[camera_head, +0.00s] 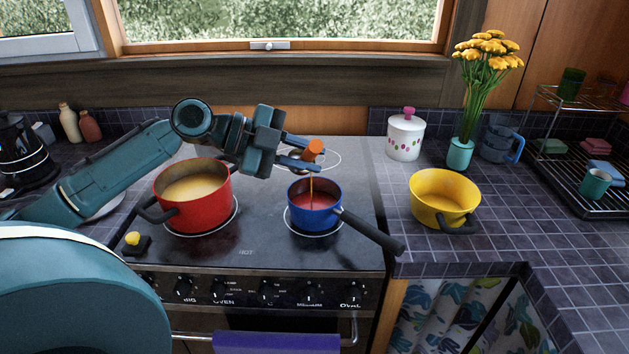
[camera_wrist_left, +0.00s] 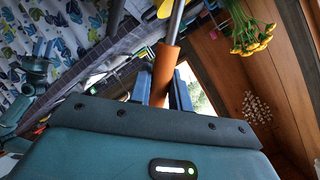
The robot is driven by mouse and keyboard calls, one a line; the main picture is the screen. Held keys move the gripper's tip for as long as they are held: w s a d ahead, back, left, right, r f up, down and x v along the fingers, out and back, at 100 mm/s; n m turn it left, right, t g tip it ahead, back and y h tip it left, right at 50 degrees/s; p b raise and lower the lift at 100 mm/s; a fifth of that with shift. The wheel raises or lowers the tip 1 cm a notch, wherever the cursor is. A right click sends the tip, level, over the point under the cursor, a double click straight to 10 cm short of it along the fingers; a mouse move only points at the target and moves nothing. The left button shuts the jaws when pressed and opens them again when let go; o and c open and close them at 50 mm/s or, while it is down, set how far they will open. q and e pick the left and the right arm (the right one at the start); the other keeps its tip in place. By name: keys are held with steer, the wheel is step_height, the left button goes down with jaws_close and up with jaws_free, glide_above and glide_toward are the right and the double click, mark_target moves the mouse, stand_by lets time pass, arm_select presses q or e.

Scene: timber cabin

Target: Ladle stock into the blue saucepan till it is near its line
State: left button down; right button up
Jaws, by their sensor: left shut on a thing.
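My left gripper (camera_head: 303,159) is shut on the orange handle of a ladle (camera_head: 312,150), above and behind the blue saucepan (camera_head: 315,216). The left wrist view shows the orange handle (camera_wrist_left: 165,70) between the fingers. The thin shaft runs down into the saucepan; the bowl is hidden. The saucepan stands on the right front burner, its dark handle towards the lower right. Its inside looks reddish; its level and line cannot be made out. The red pot (camera_head: 205,208) on the left holds yellowish stock (camera_head: 196,188). My right gripper seems to show small in the left wrist view (camera_wrist_left: 45,50), its jaws unclear.
A yellow pot (camera_head: 443,205) stands on the tiled counter right of the stove. Behind it are a white lidded jar (camera_head: 405,139) and a vase of yellow flowers (camera_head: 459,155). A dish rack (camera_head: 585,170) is at far right. The saucepan's handle reaches over the counter edge of the stove.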

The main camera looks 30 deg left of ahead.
arm_select(q)
steer(key=shift+s+d+f+y+p, duration=0.15)
steer(key=shift+d+f+y+p, duration=0.15)
steer(key=shift+d+p, duration=0.35)
arm_select(e)
steer(key=shift+d+r, duration=0.15)
steer(key=shift+r, duration=0.1)
arm_select(q)
steer(key=shift+s+d+f+m, duration=0.15)
steer(key=shift+d+m, duration=0.15)
steer(key=shift+d, duration=0.2)
arm_select(e)
steer(key=shift+s+d, duration=0.1)
steer(key=shift+s, duration=0.05)
arm_select(q)
steer(key=shift+d+f+y+p, duration=0.2)
steer(key=shift+d+y+p, duration=0.25)
steer(key=shift+p, duration=0.1)
arm_select(e)
steer(key=shift+d+r, duration=0.1)
steer(key=shift+r, duration=0.1)
arm_select(q)
steer(key=shift+s+d+f+m+y, duration=0.15)
steer(key=shift+d+f+m+y, duration=0.25)
steer(key=shift+d+f, duration=0.2)
arm_select(e)
steer(key=shift+s+f+g, duration=0.1)
steer(key=shift+g, duration=0.2)
stand_by(0.5)
